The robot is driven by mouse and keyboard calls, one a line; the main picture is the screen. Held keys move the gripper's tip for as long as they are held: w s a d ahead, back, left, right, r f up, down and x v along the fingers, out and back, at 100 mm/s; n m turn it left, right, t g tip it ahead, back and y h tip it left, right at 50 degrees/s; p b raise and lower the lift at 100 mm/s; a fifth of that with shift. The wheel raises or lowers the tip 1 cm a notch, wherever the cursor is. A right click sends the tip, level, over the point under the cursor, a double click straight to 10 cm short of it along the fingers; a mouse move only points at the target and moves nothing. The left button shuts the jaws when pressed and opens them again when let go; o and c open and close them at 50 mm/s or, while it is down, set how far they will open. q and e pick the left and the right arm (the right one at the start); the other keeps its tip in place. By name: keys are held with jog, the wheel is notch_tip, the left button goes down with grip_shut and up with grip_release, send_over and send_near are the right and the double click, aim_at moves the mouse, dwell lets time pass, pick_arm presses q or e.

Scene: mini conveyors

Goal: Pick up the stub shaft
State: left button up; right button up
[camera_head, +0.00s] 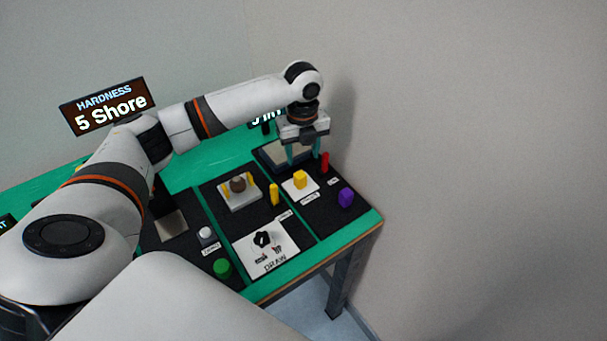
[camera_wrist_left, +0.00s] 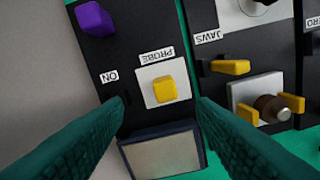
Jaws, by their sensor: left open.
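The stub shaft appears to be the short brown cylinder (camera_head: 238,184) standing between yellow jaws on a grey block. In the left wrist view the brown cylinder (camera_wrist_left: 268,108) is at the right, with its pale end showing. My left gripper (camera_head: 304,157) is open and empty, pointing down over the far right part of the table near the probe station. It is to the right of and beyond the cylinder, apart from it. In the left wrist view its two green fingers (camera_wrist_left: 160,110) frame the yellow probe block. My right gripper is not in view.
A yellow block (camera_head: 300,179) sits on a white plate, with a purple block (camera_head: 346,197) and a red peg (camera_head: 325,162) nearby. A yellow lever (camera_head: 274,194) stands beside the jaws. A green button (camera_head: 222,267) is in front. A wall bounds the table's right side.

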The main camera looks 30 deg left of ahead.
aim_at(300, 175)
pick_arm(q)
jog(key=shift+s+f, duration=0.25)
jog(key=shift+f, duration=1.3)
jog(key=f+p, duration=0.1)
jog(key=f, duration=0.3)
jog(key=shift+s+a+p, duration=0.1)
jog(key=shift+a+p, duration=0.1)
jog(key=shift+p, duration=0.15)
jog(key=shift+f, duration=0.7)
jog(key=c, duration=1.1)
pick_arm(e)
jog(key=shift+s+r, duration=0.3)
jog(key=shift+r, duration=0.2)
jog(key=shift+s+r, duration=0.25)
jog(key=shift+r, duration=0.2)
